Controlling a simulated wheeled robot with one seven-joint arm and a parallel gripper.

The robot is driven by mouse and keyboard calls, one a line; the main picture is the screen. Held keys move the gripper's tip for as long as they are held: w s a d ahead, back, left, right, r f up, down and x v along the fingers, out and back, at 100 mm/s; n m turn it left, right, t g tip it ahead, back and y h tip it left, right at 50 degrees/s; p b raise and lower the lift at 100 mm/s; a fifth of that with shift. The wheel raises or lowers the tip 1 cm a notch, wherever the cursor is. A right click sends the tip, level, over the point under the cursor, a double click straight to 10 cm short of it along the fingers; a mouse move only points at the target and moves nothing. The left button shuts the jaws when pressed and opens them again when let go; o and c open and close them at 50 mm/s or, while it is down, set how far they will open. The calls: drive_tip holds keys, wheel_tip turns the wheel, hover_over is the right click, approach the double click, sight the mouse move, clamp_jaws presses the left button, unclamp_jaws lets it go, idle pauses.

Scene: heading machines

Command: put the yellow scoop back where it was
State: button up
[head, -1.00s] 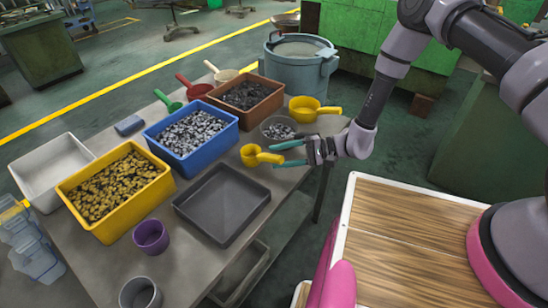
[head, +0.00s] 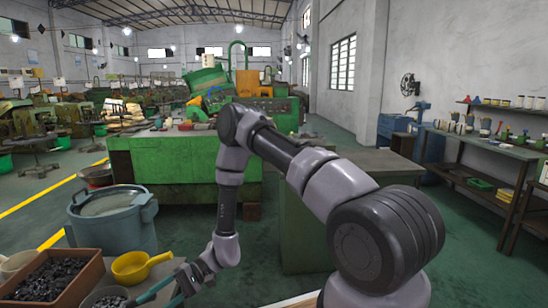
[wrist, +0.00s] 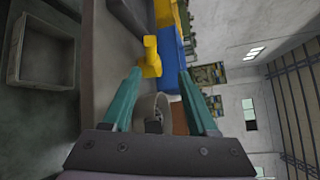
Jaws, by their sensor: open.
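In the wrist view a yellow scoop (wrist: 151,58) lies on the grey table (wrist: 98,70), just beyond my fingertips and beside the blue bin (wrist: 170,58). My gripper (wrist: 160,78) is open, with its two teal fingers apart, and nothing is clearly held between them. A grey round bowl (wrist: 148,110) shows between the fingers.
A brown bin (head: 92,270) of dark pieces and a bowl (head: 106,297) of metal pieces are close to my gripper. A large grey-blue bucket (head: 112,228) stands behind. A green machine bench (head: 165,160) is farther back. Open floor shows at right (head: 455,260).

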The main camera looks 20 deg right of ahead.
drive_tip(key=w+d+r+t+h, duration=0.1)
drive_tip(key=d+r+h, duration=0.1)
drive_tip(key=d+r, duration=0.5)
drive_tip(key=w+d+r+n+t+h, duration=0.1)
drive_tip(key=w+d+r+h, duration=0.15)
drive_tip(key=r, duration=0.85)
drive_tip(key=w+d+r+t+h, duration=0.1)
drive_tip(key=d+r+h, duration=0.1)
drive_tip(key=d+r, duration=0.5)
drive_tip(key=s+d+r+m+t+h, duration=0.2)
drive_tip(key=s+d+r+t, duration=0.3)
drive_tip(key=d+r, duration=0.4)
drive_tip(key=s+d+r+m+t+h, duration=0.3)
drive_tip(key=s+d+r+t, duration=0.3)
drive_tip(key=r, duration=0.6)
drive_tip(key=d, duration=0.2)
drive_tip(key=shift+d+m+h, duration=0.35)
drive_tip(key=shift+d+m, duration=0.05)
